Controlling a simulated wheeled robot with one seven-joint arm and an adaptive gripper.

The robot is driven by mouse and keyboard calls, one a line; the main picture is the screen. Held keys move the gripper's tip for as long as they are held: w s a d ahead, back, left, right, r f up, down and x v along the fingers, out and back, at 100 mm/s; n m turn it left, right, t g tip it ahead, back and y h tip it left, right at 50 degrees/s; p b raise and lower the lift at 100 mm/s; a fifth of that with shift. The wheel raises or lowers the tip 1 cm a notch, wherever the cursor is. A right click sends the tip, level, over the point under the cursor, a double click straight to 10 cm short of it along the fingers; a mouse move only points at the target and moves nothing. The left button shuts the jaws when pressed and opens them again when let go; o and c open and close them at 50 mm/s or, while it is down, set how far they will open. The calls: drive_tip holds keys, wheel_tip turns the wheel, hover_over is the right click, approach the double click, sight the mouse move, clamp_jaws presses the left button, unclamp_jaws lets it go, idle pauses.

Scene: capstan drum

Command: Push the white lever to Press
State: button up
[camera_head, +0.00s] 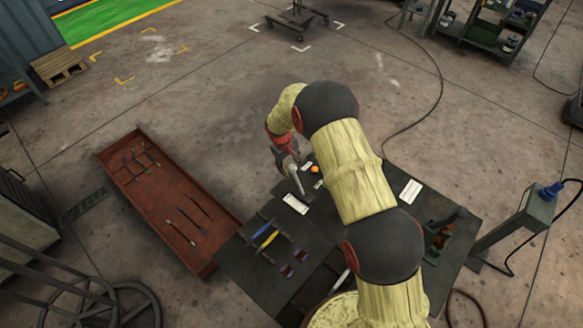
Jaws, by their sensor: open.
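The white lever (296,182) stands up from the dark table near its far left edge, a little tilted. My gripper (284,158) is open, just above and behind the lever's top, with its fingers pointing down. In this view the gripper's tips and the lever's top nearly meet, and I cannot tell whether they touch. White label plates lie around the lever, one in front of it (296,204) and smaller ones behind and to the right. Their writing is too small to read, so I cannot tell which says Press.
An orange knob (315,169) sits right of the lever. Blue and yellow-handled tools (264,236) lie on the table's left part. A red tray-like bench (150,205) with several tools stands left. A green device (440,238) is at the table's right. My arm hides the table's middle.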

drive_tip(key=shift+w+d+f, duration=0.1)
drive_tip(key=shift+d+f, duration=0.1)
drive_tip(key=shift+f, duration=0.8)
drive_tip(key=shift+c, duration=1.2)
clamp_jaws()
